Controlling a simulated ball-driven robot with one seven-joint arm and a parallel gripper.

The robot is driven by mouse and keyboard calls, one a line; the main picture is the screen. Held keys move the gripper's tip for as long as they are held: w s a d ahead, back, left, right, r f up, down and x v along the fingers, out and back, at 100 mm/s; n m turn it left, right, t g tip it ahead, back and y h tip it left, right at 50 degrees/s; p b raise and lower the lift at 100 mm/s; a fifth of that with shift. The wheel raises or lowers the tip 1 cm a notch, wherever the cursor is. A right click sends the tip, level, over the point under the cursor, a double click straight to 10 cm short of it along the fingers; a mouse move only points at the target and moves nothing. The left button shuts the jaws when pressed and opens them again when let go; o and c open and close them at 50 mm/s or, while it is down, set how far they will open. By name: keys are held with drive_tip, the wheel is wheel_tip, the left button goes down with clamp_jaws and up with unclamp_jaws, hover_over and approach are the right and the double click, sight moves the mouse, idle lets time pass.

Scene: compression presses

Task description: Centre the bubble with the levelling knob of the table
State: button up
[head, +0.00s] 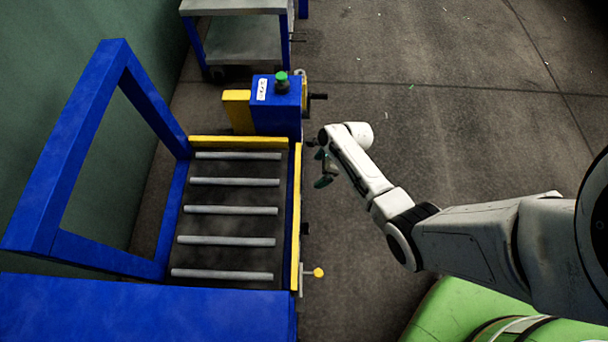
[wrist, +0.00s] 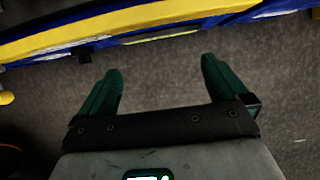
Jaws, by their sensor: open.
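The table (head: 297,215) is a blue frame with a yellow edge and several grey bars across a dark bed. In the wrist view its yellow and blue side (wrist: 150,20) crosses the top. A yellow-green strip (wrist: 160,37) on that side may be the level; no bubble can be made out. A small dark piece (wrist: 84,55) sticks out below the side; I cannot tell whether it is the levelling knob. My gripper (head: 322,168) is open and empty, just right of the table's side and apart from it. Its green fingers (wrist: 161,66) point toward the side in the wrist view.
A yellow ball on a lever (head: 318,272) sticks out at the table's near right. A blue box (head: 276,117) with a green-topped button and a dark handle stands at the far end. A grey cart (head: 240,42) stands behind. The floor to the right is clear.

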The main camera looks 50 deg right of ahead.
drive_tip(key=p+v, duration=0.5)
drive_tip(key=v, duration=0.1)
drive_tip(key=shift+p, duration=0.3)
drive_tip(key=shift+r, duration=0.1)
drive_tip(key=s+a+r+n+g, duration=0.1)
drive_tip(key=a+r+n, duration=0.2)
drive_tip(key=a+n, duration=0.3)
drive_tip(key=s+a+r+n, duration=0.1)
drive_tip(key=a+r+n, duration=0.3)
drive_tip(key=a+n, duration=0.2)
drive_tip(key=s+a+r+n+g+h, duration=0.1)
drive_tip(key=s+a+r+n, duration=0.2)
drive_tip(key=s+r+n, duration=0.5)
drive_tip(key=s+r+n+h, duration=0.2)
drive_tip(key=s+r+n, duration=0.3)
drive_tip(key=r+n, duration=0.15)
wheel_tip(320, 180, up, 25)
drive_tip(key=n+p, duration=0.1)
drive_tip(key=p, duration=2.3)
drive_tip(key=shift+d+f+g, duration=0.15)
drive_tip(key=shift+d+g, duration=0.15)
drive_tip(key=shift+d, duration=0.05)
drive_tip(key=shift+n, duration=0.25)
drive_tip(key=shift+c, duration=0.2)
